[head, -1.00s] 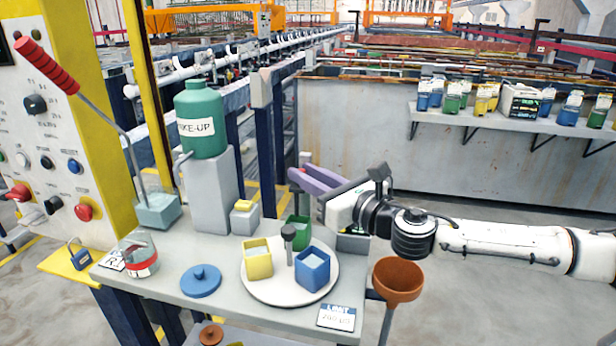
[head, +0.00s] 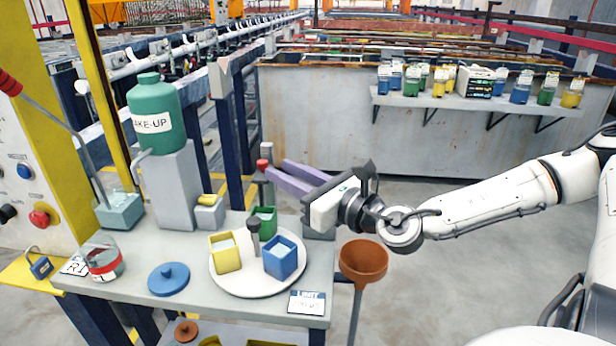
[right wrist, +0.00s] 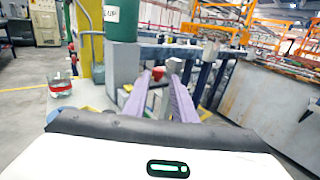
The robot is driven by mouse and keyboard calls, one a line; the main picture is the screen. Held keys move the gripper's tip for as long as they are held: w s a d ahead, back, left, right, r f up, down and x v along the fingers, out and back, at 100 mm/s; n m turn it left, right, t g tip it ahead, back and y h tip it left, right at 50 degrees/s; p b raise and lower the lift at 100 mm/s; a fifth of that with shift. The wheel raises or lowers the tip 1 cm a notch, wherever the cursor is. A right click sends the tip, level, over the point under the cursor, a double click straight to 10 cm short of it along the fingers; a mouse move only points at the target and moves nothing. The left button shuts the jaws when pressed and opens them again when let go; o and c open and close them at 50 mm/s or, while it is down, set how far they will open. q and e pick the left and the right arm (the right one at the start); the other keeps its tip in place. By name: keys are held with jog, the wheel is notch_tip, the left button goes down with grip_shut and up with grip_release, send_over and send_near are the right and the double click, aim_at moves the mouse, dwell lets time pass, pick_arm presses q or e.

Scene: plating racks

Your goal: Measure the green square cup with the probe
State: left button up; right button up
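The green square cup (head: 267,220) stands at the back of a round white plate (head: 236,286) on the bench, partly behind a dark knobbed post (head: 254,236). An upright dark item with a red top (head: 262,165) stands behind the plate at the bench's back; it may be the probe, but I cannot be sure. My right gripper (head: 275,169) has two purple fingers spread apart, pointing at that red top. In the right wrist view, the red top (right wrist: 158,73) appears between and beyond the open fingers (right wrist: 160,90), with nothing held. My left gripper is not in view.
A yellow cup (head: 225,255) and a blue cup (head: 281,260) share the plate. A green make-up bottle (head: 155,115) stands on a grey block at left. An orange funnel (head: 363,262) stands at the bench's right.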

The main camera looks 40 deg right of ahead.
jog(key=s+p, duration=0.3)
jog(key=s, duration=0.2)
jog(key=shift+s, duration=0.35)
dwell(0.4)
